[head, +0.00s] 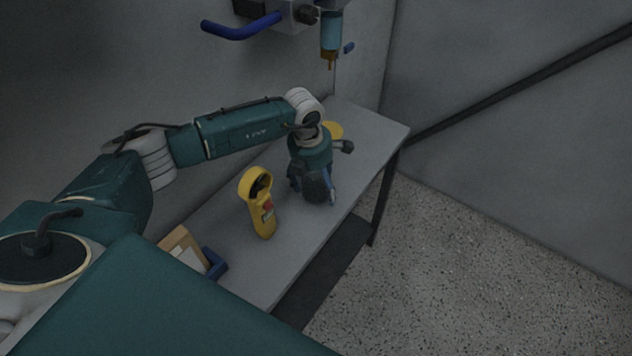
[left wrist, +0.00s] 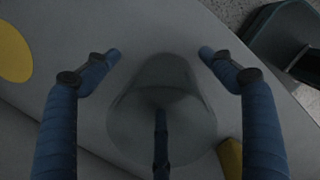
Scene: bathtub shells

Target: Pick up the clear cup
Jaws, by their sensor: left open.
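The clear cup (left wrist: 150,88) is a smoky see-through shape in the middle of the left wrist view. It stands between the spread blue fingers of my left gripper (left wrist: 161,52), with a gap on each side. A third blue finger overlaps the cup's lower part in that view. In the head view my left gripper (head: 316,192) points down over the table, and the cup (head: 315,184) shows as a dark form among its fingers, partly hidden. My left gripper is open. My right gripper is not in view.
A grey table (head: 300,245) stands along the wall. A yellow handheld device (head: 263,215) stands near my gripper. A yellow disc (head: 334,130) lies behind it. A blue tray (head: 215,264) and wooden piece (head: 181,246) are at the near end. A dispenser (head: 331,35) hangs above.

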